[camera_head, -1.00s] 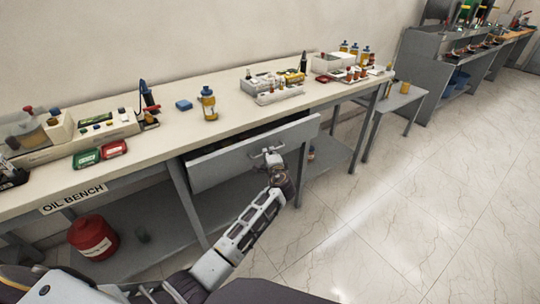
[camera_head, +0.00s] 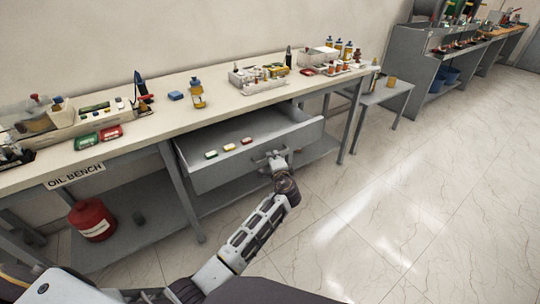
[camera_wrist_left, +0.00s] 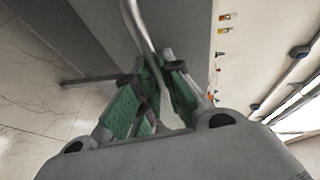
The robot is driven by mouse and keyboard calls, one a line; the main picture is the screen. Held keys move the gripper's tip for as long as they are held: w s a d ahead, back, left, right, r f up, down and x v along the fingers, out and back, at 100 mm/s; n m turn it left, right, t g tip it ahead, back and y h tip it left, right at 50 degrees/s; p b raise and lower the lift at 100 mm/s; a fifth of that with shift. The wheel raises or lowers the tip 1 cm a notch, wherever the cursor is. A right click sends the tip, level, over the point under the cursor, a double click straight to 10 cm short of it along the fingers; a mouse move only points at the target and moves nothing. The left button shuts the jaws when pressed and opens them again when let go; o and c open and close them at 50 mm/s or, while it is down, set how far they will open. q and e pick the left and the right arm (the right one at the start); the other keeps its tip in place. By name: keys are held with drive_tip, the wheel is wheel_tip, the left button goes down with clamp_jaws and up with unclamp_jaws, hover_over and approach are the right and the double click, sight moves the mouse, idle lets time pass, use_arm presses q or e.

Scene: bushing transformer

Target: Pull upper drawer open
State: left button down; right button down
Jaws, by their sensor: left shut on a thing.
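The upper drawer (camera_head: 215,175) under the bench top is grey and stands partly open. Its inside shows several small coloured items, with green, yellow and red ones in a row. My left gripper (camera_head: 276,160) is at the drawer's front, shut on the drawer handle. In the left wrist view the curved metal handle (camera_wrist_left: 138,22) passes between the green finger pads of the left gripper (camera_wrist_left: 160,88). The right gripper is not in view.
The oil bench top (camera_head: 225,108) carries bottles, trays and small boxes. A red canister (camera_head: 92,220) stands on the lower shelf. A small side table (camera_head: 385,92) is at the right. The tiled floor (camera_head: 400,210) in front is clear.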

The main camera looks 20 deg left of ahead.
use_arm(q)
drive_tip(key=s+d, duration=0.2)
drive_tip(key=d, duration=0.1)
drive_tip(key=shift+s+d, duration=0.15)
drive_tip(key=shift+s, duration=0.15)
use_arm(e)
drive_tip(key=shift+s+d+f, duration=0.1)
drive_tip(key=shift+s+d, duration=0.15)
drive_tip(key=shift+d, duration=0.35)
use_arm(q)
drive_tip(key=shift+f, duration=0.1)
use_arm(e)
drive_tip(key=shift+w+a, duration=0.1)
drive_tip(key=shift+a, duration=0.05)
use_arm(q)
drive_tip(key=c, duration=1.5)
unclamp_jaws()
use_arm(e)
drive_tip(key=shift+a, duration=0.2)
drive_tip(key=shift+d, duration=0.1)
